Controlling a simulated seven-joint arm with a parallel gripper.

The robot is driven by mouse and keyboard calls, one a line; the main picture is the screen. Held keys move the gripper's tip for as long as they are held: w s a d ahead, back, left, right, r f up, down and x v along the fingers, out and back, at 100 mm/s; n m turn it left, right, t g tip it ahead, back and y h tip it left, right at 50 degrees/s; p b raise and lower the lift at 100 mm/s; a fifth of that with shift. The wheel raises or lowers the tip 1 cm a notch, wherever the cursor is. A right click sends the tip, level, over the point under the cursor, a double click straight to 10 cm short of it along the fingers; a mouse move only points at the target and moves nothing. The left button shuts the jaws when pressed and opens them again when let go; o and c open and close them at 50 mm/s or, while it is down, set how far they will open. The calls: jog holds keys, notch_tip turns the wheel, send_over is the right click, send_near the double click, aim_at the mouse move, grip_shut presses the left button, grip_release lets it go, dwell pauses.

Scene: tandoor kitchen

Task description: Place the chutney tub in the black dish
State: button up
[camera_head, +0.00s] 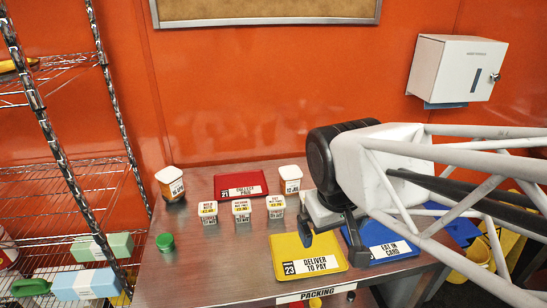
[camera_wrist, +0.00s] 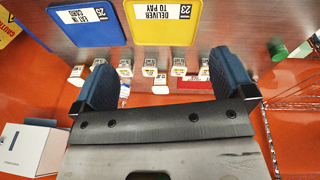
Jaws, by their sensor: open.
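Several small white tubs with price labels stand on the steel table: a front row with a left tub (camera_head: 208,211), a middle tub (camera_head: 242,210) and a right tub (camera_head: 276,206), and another tub (camera_head: 290,179) farther back. I cannot read which one is the chutney tub. No black dish can be made out clearly. My gripper (camera_head: 332,246) is open and empty, just right of the tubs and above the table near the yellow tray. In the wrist view my gripper (camera_wrist: 166,82) has its blue fingers wide apart, with the row of tubs (camera_wrist: 148,70) beyond them.
A yellow tray (camera_head: 290,272) lies in front and a blue tray (camera_head: 370,254) to its right. A red tray (camera_head: 241,185) lies behind the row. A larger orange tub (camera_head: 171,184) and a green-lidded item (camera_head: 165,242) stand left. Table (camera_head: 200,275) is clear at front left.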

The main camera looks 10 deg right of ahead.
jog(key=shift+s+d+f+m+y, duration=0.15)
jog(key=shift+s+m, duration=0.1)
jog(key=shift+s, duration=0.25)
jog(key=shift+s+a+f+m+y, duration=0.15)
jog(key=shift+s+m, duration=0.15)
jog(key=shift+s, duration=0.25)
jog(key=shift+s+d+f+m+y, duration=0.15)
jog(key=shift+s+m, duration=0.1)
jog(key=shift+s, duration=0.25)
